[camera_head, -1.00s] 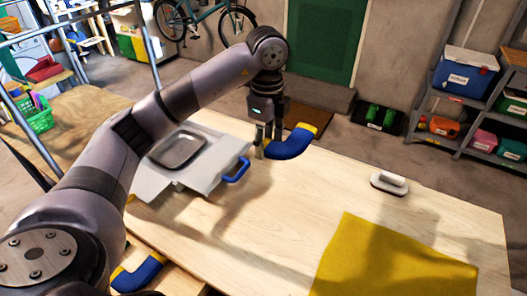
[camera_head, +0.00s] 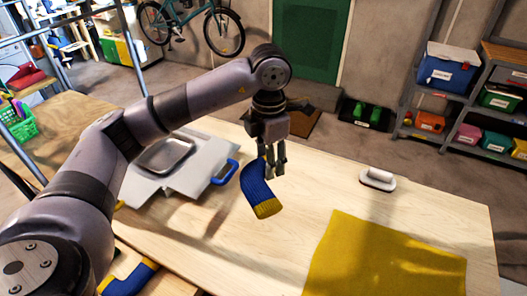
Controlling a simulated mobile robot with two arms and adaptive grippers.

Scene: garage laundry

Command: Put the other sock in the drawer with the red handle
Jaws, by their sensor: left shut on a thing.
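A blue sock with a yellow cuff (camera_head: 258,190) hangs tilted from my left gripper (camera_head: 275,166), which is shut on its upper end. The sock is over the wooden table (camera_head: 440,222); I cannot tell whether its lower end touches the top. A second blue and yellow sock (camera_head: 134,279) lies at the lower left on a lower wooden surface, partly hidden by my arm. No drawer with a red handle is recognisable. My right gripper is out of view.
A metal tray (camera_head: 166,156) sits on a grey-white piece with a blue handle (camera_head: 226,171), left of the held sock. A yellow cloth (camera_head: 385,262) covers the front right. A white-handled brush or iron-like tool (camera_head: 378,180) stands behind it. The table's middle is clear.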

